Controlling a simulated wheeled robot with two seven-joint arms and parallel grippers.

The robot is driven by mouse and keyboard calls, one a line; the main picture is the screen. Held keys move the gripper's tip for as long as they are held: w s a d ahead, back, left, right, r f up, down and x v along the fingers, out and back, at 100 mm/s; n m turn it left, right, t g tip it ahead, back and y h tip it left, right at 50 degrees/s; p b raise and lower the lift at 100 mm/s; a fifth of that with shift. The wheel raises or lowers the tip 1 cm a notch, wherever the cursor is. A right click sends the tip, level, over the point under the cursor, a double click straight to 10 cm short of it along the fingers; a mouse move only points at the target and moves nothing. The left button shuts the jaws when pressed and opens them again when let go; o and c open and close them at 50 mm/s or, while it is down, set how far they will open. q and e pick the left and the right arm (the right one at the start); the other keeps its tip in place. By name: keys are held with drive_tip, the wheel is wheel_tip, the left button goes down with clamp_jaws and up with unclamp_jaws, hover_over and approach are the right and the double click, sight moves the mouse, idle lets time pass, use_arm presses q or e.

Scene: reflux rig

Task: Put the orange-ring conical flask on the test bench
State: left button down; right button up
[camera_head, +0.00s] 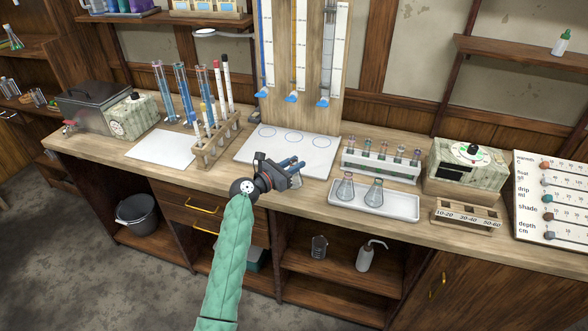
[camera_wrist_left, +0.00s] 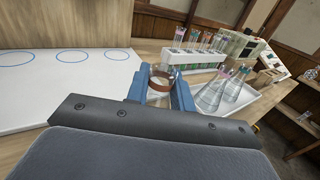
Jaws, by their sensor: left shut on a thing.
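My left gripper (camera_head: 289,170) is shut on the neck of a clear conical flask with an orange-brown ring; the ring (camera_wrist_left: 160,82) shows between the blue fingers in the left wrist view. In the head view a little of the held flask (camera_head: 296,180) shows below the fingertips; the rest is hidden. The gripper is over the front of the wooden bench, between the white board with three blue circles (camera_head: 262,150) and the white tray (camera_head: 400,207). Whether the flask touches the bench cannot be told. My right gripper is not in view.
Two conical flasks (camera_head: 345,189) stand in the white tray just right of my gripper. A rack of small tubes (camera_head: 382,165) stands behind them. Burettes (camera_head: 297,50) hang above the circle board. A tall wooden tube rack (camera_head: 215,142) stands left. The circles are empty.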

use_arm(q)
drive_tip(key=shift+f, duration=1.15)
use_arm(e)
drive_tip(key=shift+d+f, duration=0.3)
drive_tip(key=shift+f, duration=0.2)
use_arm(q)
drive_tip(key=shift+f, duration=0.15)
drive_tip(key=c, duration=1.2)
unclamp_jaws()
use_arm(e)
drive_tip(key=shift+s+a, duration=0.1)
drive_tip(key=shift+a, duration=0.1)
use_arm(q)
drive_tip(key=shift+s+a, duration=0.3)
drive_tip(key=shift+a, duration=0.15)
drive_tip(key=b+v, duration=0.3)
drive_tip(key=v, duration=0.8)
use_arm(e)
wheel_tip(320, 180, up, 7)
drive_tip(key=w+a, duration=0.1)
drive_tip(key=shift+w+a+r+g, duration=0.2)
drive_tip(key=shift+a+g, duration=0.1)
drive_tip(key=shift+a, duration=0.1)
